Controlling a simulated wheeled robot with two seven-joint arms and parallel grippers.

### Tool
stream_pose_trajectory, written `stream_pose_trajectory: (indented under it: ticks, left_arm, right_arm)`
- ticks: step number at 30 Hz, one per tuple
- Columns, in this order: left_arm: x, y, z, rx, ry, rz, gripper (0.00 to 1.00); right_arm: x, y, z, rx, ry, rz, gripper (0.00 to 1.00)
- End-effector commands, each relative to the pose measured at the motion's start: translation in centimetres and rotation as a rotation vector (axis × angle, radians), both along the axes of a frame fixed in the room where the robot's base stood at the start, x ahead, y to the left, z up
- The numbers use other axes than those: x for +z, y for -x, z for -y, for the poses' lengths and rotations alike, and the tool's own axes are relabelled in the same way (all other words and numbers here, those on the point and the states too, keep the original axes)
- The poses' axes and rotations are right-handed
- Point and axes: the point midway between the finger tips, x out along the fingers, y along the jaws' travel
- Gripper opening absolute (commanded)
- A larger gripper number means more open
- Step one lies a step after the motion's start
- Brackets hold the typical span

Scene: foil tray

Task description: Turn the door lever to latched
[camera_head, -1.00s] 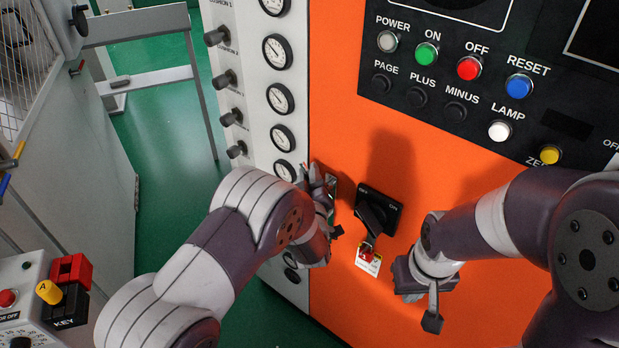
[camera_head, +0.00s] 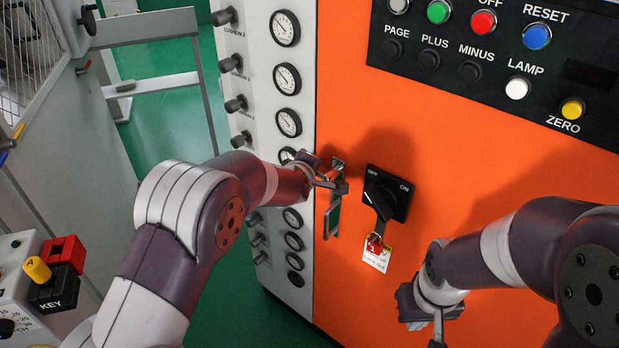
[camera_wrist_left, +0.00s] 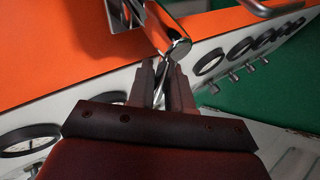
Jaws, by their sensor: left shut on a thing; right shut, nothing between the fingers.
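The door lever (camera_wrist_left: 178,46) is a shiny metal bar on a metal plate at the left edge of the orange panel. In the head view its plate (camera_head: 338,164) shows just above my left gripper, which hides most of the lever. My left gripper (camera_head: 336,184) is shut on the lever; in the left wrist view its fingers (camera_wrist_left: 164,85) close around the metal. The lever's exact angle is hard to tell. My right gripper (camera_head: 428,318) is shut and empty, low in front of the orange panel, apart from the lever.
A metal handle (camera_head: 333,218) hangs just below my left gripper. A black rotary switch (camera_head: 386,194) with a red padlock (camera_head: 374,243) and tag is close on the right. Gauges (camera_head: 288,122) and knobs line the pale column on the left. Green floor (camera_head: 165,125) lies beyond.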

Motion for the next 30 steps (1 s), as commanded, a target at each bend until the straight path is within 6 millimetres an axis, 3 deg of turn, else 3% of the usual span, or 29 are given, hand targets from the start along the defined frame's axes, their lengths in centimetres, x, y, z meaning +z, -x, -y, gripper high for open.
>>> stream_pose_trajectory:
  ticks: [1, 3, 12, 30]
  left_arm:
    - [-1.2, -0.1, 0.0, 0.001, 0.035, -0.018, 0.0]
    - [-1.6, -0.1, 0.0, 0.001, 0.085, -0.059, 0.0]
    - [-2.5, 0.1, 0.2, 0.001, 0.293, -0.229, 0.0]
    - [-3.1, 0.6, 0.7, 0.0, 0.506, -0.408, 0.0]
  right_arm:
    - [-2.3, 0.0, 0.0, 0.0, 0.0, 0.0, 0.0]
    - [-3.9, 0.0, 0.0, 0.0, 0.0, 0.0, 0.0]
    - [-8.9, 0.0, 0.0, 0.0, 0.0, 0.0, 0.0]
    - [-10.7, 0.0, 0.0, 0.0, 0.0, 0.0, 0.0]
